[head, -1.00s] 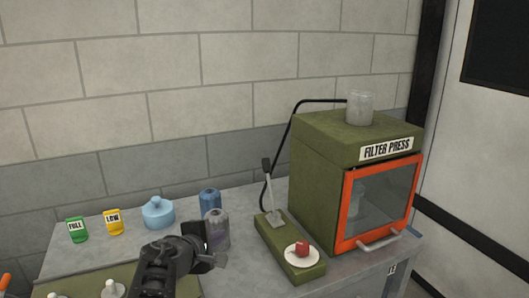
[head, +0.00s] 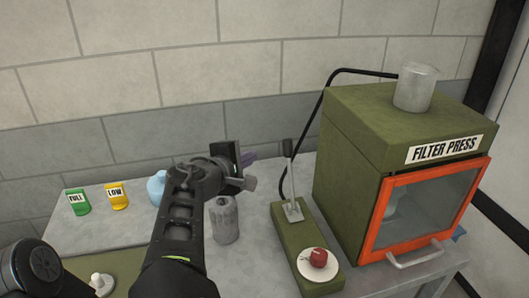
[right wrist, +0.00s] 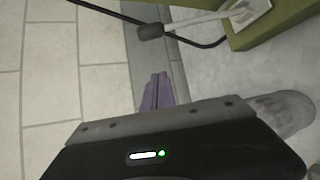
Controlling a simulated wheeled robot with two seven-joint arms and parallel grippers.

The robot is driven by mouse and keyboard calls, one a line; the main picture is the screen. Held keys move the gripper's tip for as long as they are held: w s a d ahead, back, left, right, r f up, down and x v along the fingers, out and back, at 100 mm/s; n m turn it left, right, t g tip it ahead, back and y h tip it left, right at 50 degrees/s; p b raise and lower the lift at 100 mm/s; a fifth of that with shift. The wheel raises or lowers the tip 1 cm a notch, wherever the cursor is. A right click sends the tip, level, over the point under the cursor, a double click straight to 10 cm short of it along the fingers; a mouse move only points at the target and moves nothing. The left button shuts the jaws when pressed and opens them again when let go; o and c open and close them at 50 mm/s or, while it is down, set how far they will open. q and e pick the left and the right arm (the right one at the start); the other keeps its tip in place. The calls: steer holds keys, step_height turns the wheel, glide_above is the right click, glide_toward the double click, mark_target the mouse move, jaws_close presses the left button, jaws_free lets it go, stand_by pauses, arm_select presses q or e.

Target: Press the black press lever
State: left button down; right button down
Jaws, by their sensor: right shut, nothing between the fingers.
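The press lever (head: 290,175) is a light metal rod with a black grip, rising from a metal plate on the green pedestal (head: 292,240) left of the filter press (head: 400,150). A red button (head: 318,257) on a white disc sits at the pedestal's near end. My right gripper (head: 246,170) is shut and empty, to the left of the lever and apart from it. In the right wrist view the purplish fingertips (right wrist: 158,92) show below the lever's black grip (right wrist: 151,32). My left gripper is not in view.
A grey canister (head: 224,222) stands just below my right gripper. A blue container (head: 156,188) is partly hidden behind my arm. Green (head: 77,201) and yellow (head: 117,195) tags stand at the left. A black hose (head: 322,95) runs behind the lever to the press.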

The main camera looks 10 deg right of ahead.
mark_target(290, 175)
steer(key=w+d+f, duration=0.1)
steer(key=w+d, duration=0.3)
steer(key=d, duration=0.3)
steer(key=shift+w+d+f, duration=0.25)
steer(key=shift+d+f, duration=0.05)
steer(key=shift+f, duration=0.1)
